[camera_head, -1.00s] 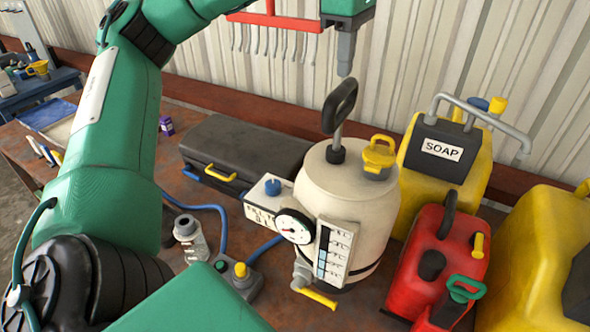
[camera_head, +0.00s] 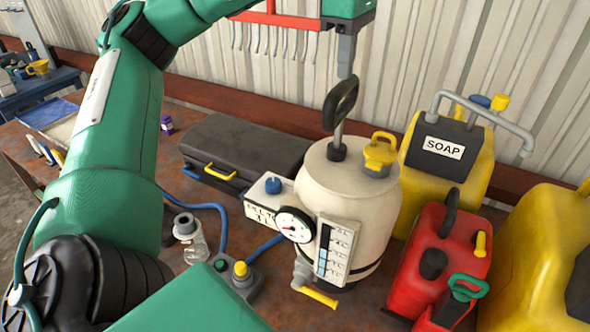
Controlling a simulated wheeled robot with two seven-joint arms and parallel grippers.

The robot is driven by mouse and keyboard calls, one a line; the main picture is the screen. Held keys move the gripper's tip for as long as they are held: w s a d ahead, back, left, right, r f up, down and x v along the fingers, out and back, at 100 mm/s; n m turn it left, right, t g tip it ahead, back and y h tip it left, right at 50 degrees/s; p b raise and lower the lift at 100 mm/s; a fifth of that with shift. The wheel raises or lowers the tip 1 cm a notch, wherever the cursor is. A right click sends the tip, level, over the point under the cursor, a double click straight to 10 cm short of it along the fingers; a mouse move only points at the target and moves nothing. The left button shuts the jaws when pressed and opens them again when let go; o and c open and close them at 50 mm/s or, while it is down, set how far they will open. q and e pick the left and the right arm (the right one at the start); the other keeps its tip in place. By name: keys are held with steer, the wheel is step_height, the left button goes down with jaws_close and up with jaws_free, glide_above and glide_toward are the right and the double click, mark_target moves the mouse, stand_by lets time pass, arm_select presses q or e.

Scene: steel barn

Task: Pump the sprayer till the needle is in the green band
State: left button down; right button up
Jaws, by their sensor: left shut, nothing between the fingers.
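The cream sprayer tank (camera_head: 372,215) stands upright on the bench. Its black loop pump handle (camera_head: 340,104) stands up on a short grey rod above the lid. A round white gauge (camera_head: 294,225) faces me on the tank's front left; a dark needle shows, but the bands are too small to read. My left gripper (camera_head: 346,70) comes down from above and is shut and empty. Its fingertips are just over the top of the handle; I cannot tell whether they touch it. My right gripper is not in view.
A yellow SOAP can (camera_head: 442,160), a red can (camera_head: 433,260) and another yellow can (camera_head: 540,250) crowd the right. A black case (camera_head: 245,150) lies behind left. A button box (camera_head: 238,278) and clear bottle (camera_head: 190,238) stand in front left. A corrugated wall (camera_head: 440,50) closes the back.

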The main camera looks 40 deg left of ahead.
arm_select(q)
steer(key=shift+f+b, duration=2.4)
steer(key=shift+f, duration=0.95)
steer(key=shift+r, duration=0.25)
step_height(320, 180, up, 7)
steer(key=p, duration=0.8)
steer(key=shift+r, duration=0.15)
